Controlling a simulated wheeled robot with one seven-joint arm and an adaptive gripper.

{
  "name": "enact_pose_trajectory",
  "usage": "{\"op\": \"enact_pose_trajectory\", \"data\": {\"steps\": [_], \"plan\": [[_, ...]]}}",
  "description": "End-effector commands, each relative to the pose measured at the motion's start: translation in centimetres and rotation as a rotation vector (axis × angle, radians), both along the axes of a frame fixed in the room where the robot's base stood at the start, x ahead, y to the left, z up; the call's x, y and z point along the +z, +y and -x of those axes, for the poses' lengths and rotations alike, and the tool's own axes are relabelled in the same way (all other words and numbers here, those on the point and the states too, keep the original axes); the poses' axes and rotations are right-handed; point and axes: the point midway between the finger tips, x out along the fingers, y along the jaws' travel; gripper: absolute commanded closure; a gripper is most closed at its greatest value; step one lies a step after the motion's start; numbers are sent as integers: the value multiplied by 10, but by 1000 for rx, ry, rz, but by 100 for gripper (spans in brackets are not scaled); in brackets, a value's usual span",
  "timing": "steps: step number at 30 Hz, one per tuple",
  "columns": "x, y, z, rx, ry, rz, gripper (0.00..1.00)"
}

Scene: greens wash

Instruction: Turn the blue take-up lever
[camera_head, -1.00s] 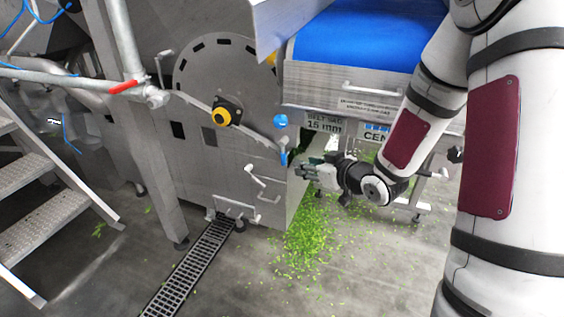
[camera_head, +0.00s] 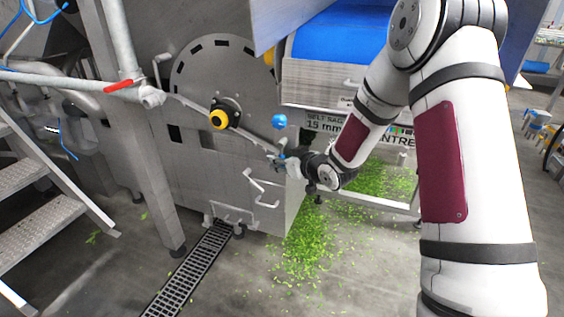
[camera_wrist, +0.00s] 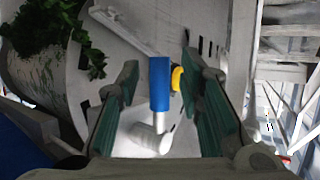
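The blue take-up lever shows in the wrist view as a blue cylindrical grip (camera_wrist: 159,84) on a pale metal stem and hub. It lies between the two green-padded fingers of my gripper (camera_wrist: 160,82), with visible gaps on both sides. My gripper is open. In the head view my gripper (camera_head: 280,161) is at the right edge of the grey machine's front, just below a round blue knob (camera_head: 279,121). There it covers most of the lever, so contact cannot be judged from that view.
A yellow-and-black knob (camera_head: 220,117) is on the machine's round cover (camera_head: 209,69). White handles (camera_head: 265,187) stick out below my gripper. A belt with a blue surface (camera_head: 341,35) is above right. Green scraps (camera_head: 305,245) lie on the floor beside a drain grate (camera_head: 188,270).

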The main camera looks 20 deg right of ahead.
Motion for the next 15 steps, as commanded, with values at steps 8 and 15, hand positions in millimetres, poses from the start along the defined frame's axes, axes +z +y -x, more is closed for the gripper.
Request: {"op": "enact_pose_trajectory", "data": {"steps": [8, 15], "plan": [[0, 0, 0, 0, 0, 0, 91], [0, 0, 0, 0, 1, 0, 100]]}}
